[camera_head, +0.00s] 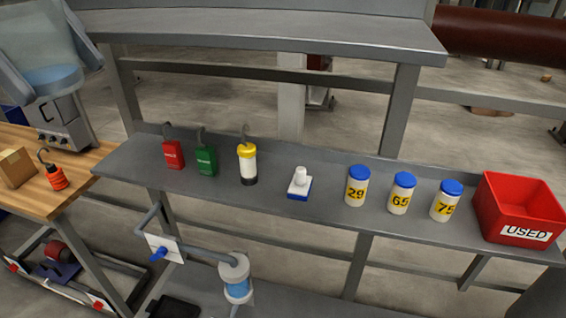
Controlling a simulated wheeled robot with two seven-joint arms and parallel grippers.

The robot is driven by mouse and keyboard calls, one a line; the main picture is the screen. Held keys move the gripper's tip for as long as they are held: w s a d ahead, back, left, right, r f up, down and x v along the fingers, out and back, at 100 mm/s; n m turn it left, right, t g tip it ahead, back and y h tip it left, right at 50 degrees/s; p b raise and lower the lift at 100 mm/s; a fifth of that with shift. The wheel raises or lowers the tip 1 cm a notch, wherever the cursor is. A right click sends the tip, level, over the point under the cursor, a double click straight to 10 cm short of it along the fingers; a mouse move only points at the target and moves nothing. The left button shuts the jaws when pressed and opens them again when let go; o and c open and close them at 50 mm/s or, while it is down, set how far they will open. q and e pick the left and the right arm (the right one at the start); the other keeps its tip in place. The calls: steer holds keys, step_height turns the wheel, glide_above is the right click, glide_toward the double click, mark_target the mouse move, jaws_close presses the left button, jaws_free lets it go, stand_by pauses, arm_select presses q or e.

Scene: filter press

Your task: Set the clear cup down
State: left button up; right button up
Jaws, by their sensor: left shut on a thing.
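A clear cup with something light blue inside (238,290) shows low in the picture, under a round grey head (233,265) on a grey pipe (195,249).
A wooden bench (88,178) stands left.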

arm_select(q)
steer(key=w+a+f+m+g+y, duration=0.1)
steer(key=w+a+f+m, duration=0.3)
steer(key=f, duration=1.2)
steer(key=w+a+f+m+g+y, duration=0.25)
steer(key=w+a+f, duration=0.3)
steer(key=f, duration=1.15)
steer(key=w+a+f+m+g, duration=0.1)
steer(key=w+a+f+m, duration=0.3)
steer(key=f, duration=1.2)
steer(key=w+a+f+m+t+y, duration=0.35)
steer(key=a+m+y, duration=0.2)
steer(key=m, duration=0.65)
steer(key=w+a+f+m+t+y, duration=0.2)
steer(key=a+m+t+y, duration=0.3)
steer(key=m, duration=0.7)
steer(key=d+r+m+t+h, duration=0.45)
steer(key=d+r+m, duration=0.75)
steer(key=d, duration=0.6)
steer(key=s+d+r+m+h, duration=0.2)
steer(key=s+d+m+h, duration=0.1)
steer(key=s+d, duration=0.4)
steer(key=shift+s+d+r+m+b, duration=0.25)
steer(key=shift+s+d+m+b, duration=0.1)
steer(key=shift+s+d, duration=0.1)
